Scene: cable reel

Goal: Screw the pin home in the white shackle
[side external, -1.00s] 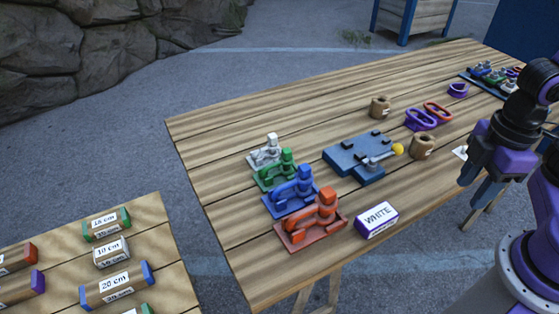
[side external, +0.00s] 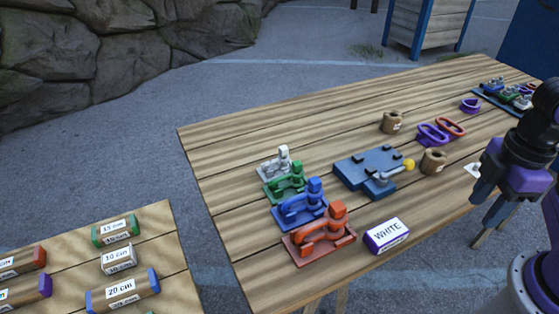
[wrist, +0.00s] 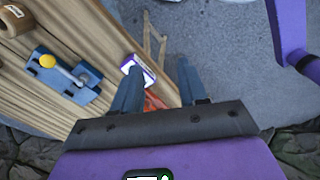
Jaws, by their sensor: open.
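The white shackle (side external: 281,163) stands on its base at the far end of a row of shackles on the table; its pin is too small here to tell how deep it sits. Green (side external: 288,179), blue (side external: 302,203) and red (side external: 322,233) shackles stand in front of it. My gripper (side external: 484,205) is at the right, beyond the table's near edge and well away from the shackles. In the wrist view my gripper (wrist: 160,85) is open with nothing between its fingers; the white shackle is not visible there.
A box labelled WHITE (side external: 386,236) lies right of the red shackle. A blue fixture (side external: 366,168) with a yellow-knobbed lever (side external: 408,165) sits mid-table. Wooden cylinders (side external: 392,122), purple links (side external: 432,134) and a dark tray (side external: 505,95) are farther back. Labelled blocks (side external: 118,258) lie on a second table.

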